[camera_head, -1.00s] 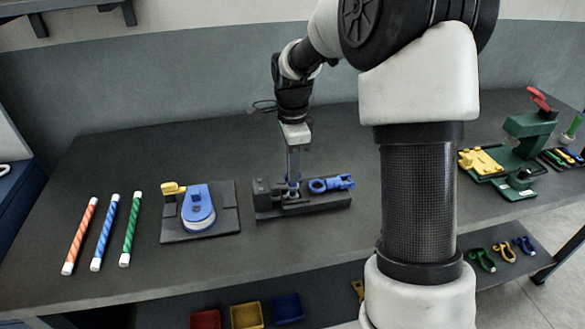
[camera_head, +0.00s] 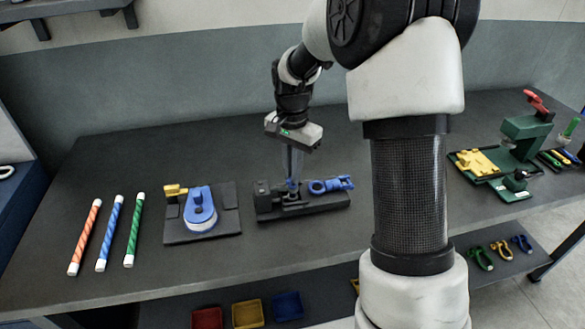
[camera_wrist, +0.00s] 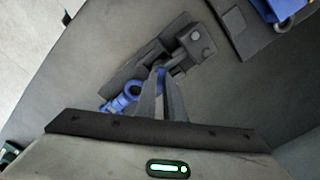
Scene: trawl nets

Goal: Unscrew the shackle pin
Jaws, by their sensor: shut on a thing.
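A blue shackle (camera_head: 334,184) lies in a dark grey fixture (camera_head: 322,203) on the bench, its round eye facing left. It also shows in the wrist view (camera_wrist: 122,100), at the lower left of the fixture. My gripper (camera_head: 292,184) points down over the fixture's left half. Its fingers are shut on the blue shackle pin (camera_wrist: 161,70), which shows only as bits of blue at the fingertips. The fingers hide most of the pin, and I cannot tell how far it is threaded in.
A dark plate with a blue-and-yellow device (camera_head: 200,208) stands left of the fixture. Farther left lie orange, blue and green striped rods (camera_head: 115,233). A green machine (camera_head: 522,140) stands at the right. Colored bins (camera_head: 248,313) sit on the lower shelf.

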